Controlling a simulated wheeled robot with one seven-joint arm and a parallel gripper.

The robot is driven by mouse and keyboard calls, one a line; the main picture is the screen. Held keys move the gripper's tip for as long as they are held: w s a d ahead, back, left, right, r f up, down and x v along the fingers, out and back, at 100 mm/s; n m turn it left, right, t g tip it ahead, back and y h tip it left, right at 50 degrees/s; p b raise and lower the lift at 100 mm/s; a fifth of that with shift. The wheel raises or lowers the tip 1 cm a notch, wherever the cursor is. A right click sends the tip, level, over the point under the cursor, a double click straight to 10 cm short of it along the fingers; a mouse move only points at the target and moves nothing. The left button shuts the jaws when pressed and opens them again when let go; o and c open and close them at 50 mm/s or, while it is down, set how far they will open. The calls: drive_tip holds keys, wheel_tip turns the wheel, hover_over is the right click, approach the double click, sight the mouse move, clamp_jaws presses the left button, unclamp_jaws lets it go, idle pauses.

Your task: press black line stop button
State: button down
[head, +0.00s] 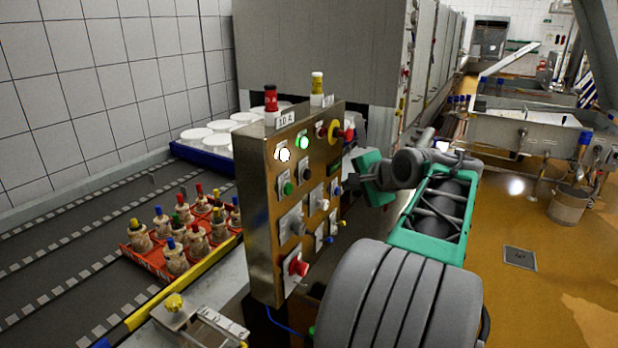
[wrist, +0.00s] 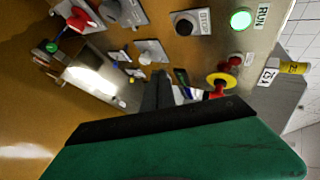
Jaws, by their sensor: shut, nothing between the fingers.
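The black button (head: 304,172) sits on the brass-coloured control panel (head: 262,215), below a lit green lamp (head: 302,141). In the wrist view the black button (wrist: 184,26) is at upper centre on a square plate with a label beside it, and the lit green lamp marked RUN (wrist: 240,18) is to its right. My gripper (wrist: 163,78) is shut and empty, its dark fingers pointing towards the panel, below the button in that picture and apart from it. In the head view my green hand (head: 374,178) is right of the panel; its fingertips are hard to make out.
A red knob on a yellow ring (head: 335,132) is near my gripper, also in the wrist view (wrist: 222,82). A red crate (head: 150,262) of capped moulds stands on the conveyor at left. Floor at right is mostly open.

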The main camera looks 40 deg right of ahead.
sight(307, 174)
drive_tip(key=w+a, duration=0.2)
drive_tip(key=w, duration=0.5)
drive_tip(key=shift+a+b, duration=0.25)
drive_tip(key=shift+b, duration=0.05)
idle(1.6)
drive_tip(key=shift+w+a, duration=0.15)
drive_tip(key=shift+w, duration=0.25)
drive_tip(key=shift+w+a+p, duration=0.2)
drive_tip(key=shift+w+p, duration=0.15)
drive_tip(key=shift+w, duration=0.1)
idle(0.5)
idle(0.4)
drive_tip(key=shift+s+d, duration=0.35)
drive_tip(key=shift+s, duration=0.5)
drive_tip(key=shift+s, duration=0.1)
